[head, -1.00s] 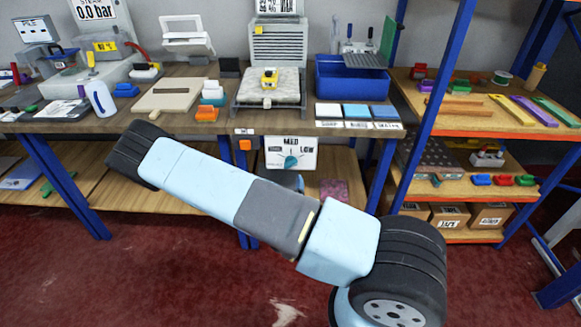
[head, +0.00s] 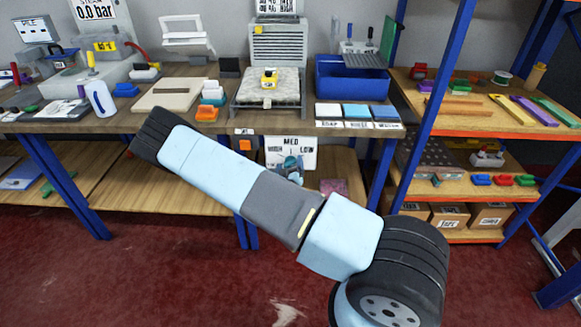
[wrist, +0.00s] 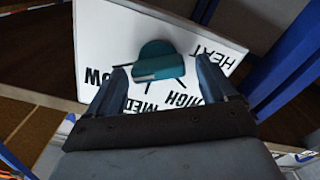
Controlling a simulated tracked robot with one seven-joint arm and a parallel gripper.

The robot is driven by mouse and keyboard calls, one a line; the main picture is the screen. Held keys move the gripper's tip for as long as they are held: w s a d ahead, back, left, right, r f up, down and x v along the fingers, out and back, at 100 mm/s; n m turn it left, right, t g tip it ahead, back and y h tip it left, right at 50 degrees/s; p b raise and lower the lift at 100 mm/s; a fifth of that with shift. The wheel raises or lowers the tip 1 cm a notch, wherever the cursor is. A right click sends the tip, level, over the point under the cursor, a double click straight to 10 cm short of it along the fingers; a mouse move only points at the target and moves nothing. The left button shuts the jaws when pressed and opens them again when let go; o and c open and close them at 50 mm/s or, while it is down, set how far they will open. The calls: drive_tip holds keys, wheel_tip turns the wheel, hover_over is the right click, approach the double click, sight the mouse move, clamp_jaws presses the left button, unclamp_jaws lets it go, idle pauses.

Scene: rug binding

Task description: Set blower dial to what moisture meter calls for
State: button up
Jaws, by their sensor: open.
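The blower dial is a teal knob (wrist: 158,60) on a white panel (head: 273,147) under the bench's front edge. The wrist view shows LOW, MED, HIGH and HEAT lettering around the knob. I cannot tell surely which mark it points to. My gripper (wrist: 164,88) is open, its blue fingers apart on either side of the knob in that view; contact is not clear.
A grey louvred unit (head: 278,44) stands behind the rug, under a partly cut-off sign. A blue bin (head: 350,85) and labelled colour blocks (head: 355,111) are right of it. Blue bench legs (head: 374,172) flank the space below. The red floor in front is clear.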

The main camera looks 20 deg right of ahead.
drive_tip(key=c, duration=1)
drive_tip(key=shift+s+d, duration=0.1)
drive_tip(key=shift+d, duration=0.05)
drive_tip(key=shift+c, duration=0.3)
